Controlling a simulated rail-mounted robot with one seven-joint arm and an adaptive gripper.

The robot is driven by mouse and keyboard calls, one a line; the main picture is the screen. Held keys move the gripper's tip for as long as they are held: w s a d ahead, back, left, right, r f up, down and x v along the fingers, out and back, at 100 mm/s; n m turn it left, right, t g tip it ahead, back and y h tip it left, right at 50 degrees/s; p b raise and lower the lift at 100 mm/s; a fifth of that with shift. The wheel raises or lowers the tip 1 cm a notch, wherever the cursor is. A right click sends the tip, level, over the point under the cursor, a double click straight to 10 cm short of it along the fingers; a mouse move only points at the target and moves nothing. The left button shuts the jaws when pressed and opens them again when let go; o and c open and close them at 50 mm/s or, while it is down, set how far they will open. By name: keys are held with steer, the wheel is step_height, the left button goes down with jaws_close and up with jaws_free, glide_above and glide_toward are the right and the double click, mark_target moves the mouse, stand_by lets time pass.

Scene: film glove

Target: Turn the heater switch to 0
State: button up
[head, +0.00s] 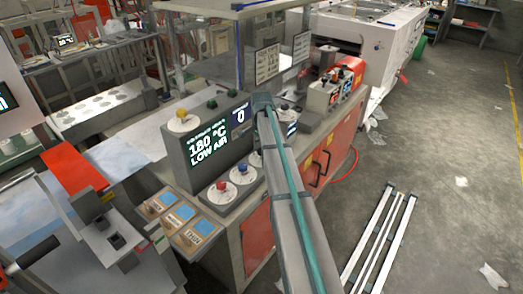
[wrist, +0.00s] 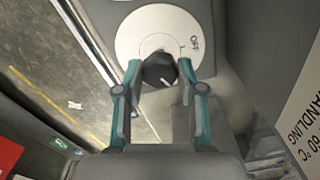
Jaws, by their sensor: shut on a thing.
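In the wrist view a dark knob (wrist: 159,69) with a white pointer line sits on a round white dial (wrist: 150,35) marked OFF at its upper right. My gripper (wrist: 161,66) has one teal finger on each side of this knob and is shut on it. The pointer line slants and does not point straight at the OFF mark. In the head view my gripper (head: 263,102) is at the right end of the control box (head: 188,146), and the arm hides most of the knob there. The screen (head: 209,145) reads 180 °C LOW AIR, and a small display (head: 239,116) reads 0.
Yellow (head: 182,114), red (head: 221,186) and blue (head: 242,169) knobs stand close by on white dials. Labelled wooden tiles (head: 178,220) lie in front of the box. A red machine (head: 345,78) stands behind at the right. Pale bars (head: 380,240) lie on the open floor.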

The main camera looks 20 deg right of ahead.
steer(key=n+b, duration=0.1)
steer(key=n, duration=0.5)
steer(key=shift+n, duration=0.3)
steer(key=n, duration=0.6)
steer(key=shift+n+b, duration=0.3)
steer(key=o, duration=1.1)
steer(key=shift+o, duration=0.2)
steer(key=shift+r, duration=0.1)
step_height(320, 180, up, 12)
